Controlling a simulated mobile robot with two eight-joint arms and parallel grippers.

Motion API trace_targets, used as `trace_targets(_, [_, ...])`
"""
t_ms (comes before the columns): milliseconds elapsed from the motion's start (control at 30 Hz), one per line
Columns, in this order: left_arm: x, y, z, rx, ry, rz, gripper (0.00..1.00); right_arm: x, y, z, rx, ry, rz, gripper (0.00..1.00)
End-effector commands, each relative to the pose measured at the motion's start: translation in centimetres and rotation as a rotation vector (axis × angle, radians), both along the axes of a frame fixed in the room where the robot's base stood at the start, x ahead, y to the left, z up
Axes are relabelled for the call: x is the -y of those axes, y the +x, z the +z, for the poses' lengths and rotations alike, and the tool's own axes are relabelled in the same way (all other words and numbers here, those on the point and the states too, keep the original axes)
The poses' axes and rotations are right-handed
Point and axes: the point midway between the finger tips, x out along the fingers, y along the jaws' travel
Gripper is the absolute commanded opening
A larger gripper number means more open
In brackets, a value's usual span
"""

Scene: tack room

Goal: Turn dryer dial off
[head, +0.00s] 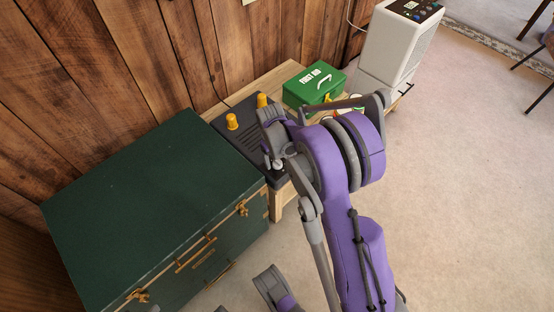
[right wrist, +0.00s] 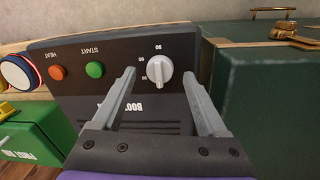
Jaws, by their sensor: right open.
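The boot dryer (head: 225,127) is a dark box with yellow upright posts, on a low wooden bench between the green chest and the first aid box. In the right wrist view its front panel (right wrist: 125,52) appears upside down, with a white dial (right wrist: 159,70), a green START button (right wrist: 95,69) and a red HEAT button (right wrist: 56,72). Numbers including 90 and 60 stand beside the dial. My right gripper (right wrist: 159,84) is open, its fingers to the left and right of the dial with gaps showing; contact is not visible. In the head view my right arm partly hides the dryer.
A large dark green chest (head: 150,205) with brass fittings stands left of the dryer. On the right are a green first aid box (head: 314,82) and a white appliance (head: 398,42). A wooden wall (head: 110,60) is behind.

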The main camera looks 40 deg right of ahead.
Motion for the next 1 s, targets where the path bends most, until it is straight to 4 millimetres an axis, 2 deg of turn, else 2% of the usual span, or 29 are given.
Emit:
trace_targets(200, [0.0, -0.2, 1.8, 0.006, 0.000, 0.000, 0.50, -0.4, 0.0, 4.8, 0.001, 0.000, 0.000, 0.76])
trace_targets(433, [0.0, -0.3, 2.9, 0.009, 0.000, 0.000, 0.50, -0.7, 0.1, 8.4, 0.001, 0.000, 0.001, 0.76])
trace_targets(600, [0.0, -0.3, 3.1, 0.010, 0.000, 0.000, 0.50, -0.8, 0.1, 9.4, 0.000, 0.000, 0.001, 0.76])
trace_targets(1000, [0.0, -0.3, 3.0, 0.010, 0.000, 0.000, 0.50, -0.8, 0.1, 9.4, 0.000, 0.000, 0.000, 0.76])
